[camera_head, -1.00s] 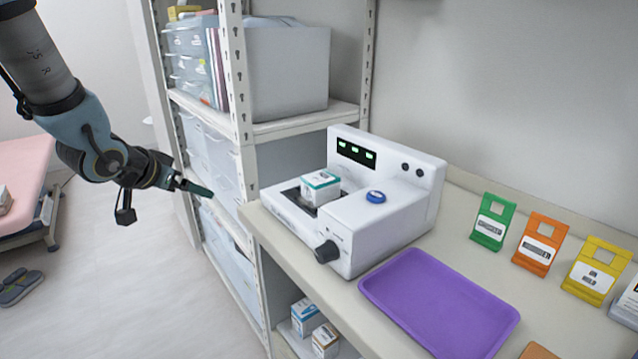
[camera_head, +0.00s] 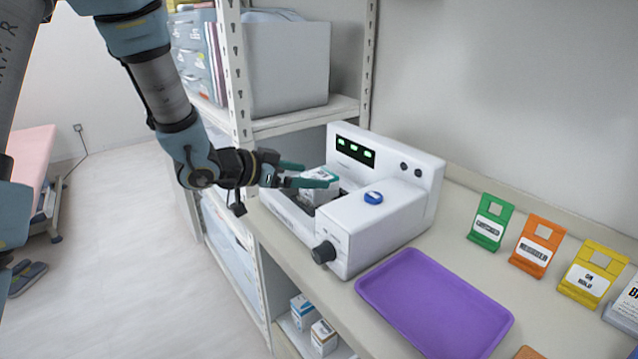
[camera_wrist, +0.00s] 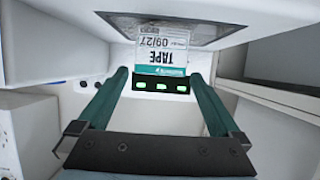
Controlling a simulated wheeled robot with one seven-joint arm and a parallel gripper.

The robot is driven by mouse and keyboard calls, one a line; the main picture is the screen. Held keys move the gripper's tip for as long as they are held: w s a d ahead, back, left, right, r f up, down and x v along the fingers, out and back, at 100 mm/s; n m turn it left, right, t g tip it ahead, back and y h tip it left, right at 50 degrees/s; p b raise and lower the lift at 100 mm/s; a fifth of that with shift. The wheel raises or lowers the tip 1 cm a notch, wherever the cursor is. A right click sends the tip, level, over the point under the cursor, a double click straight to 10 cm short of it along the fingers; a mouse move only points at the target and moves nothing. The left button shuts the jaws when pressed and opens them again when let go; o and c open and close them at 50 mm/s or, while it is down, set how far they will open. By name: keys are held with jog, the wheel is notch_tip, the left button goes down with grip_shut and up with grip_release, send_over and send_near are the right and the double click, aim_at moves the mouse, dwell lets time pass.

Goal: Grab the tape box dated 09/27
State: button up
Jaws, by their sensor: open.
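The tape box is white with a teal band, and it sits on the dark plate in the open bay of the white machine (camera_head: 370,235). In the wrist view the tape box (camera_wrist: 160,55) appears upside down, with "TAPE" and "09/27" readable on its face. In the head view the tape box (camera_head: 318,193) is partly covered by a finger. My gripper (camera_head: 312,174) is open, with teal fingers reaching in from the left at the box's upper part. In the wrist view my gripper (camera_wrist: 159,74) has its fingertips on either side of the box's label; contact cannot be told.
A purple tray (camera_head: 435,305) lies in front of the machine. Green (camera_head: 490,222), orange (camera_head: 537,245) and yellow (camera_head: 593,272) label stands line the counter at right. Small boxes (camera_head: 323,337) stand on a lower shelf. A shelving post (camera_head: 238,75) rises close behind my arm.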

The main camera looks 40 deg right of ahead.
aim_at(314, 176)
jog(key=p+x, duration=0.1)
jog(key=x, duration=0.3)
jog(key=shift+s+f, duration=0.1)
jog(key=shift+f, duration=0.05)
jog(key=shift+c, duration=0.2)
jog(key=c, duration=1.4)
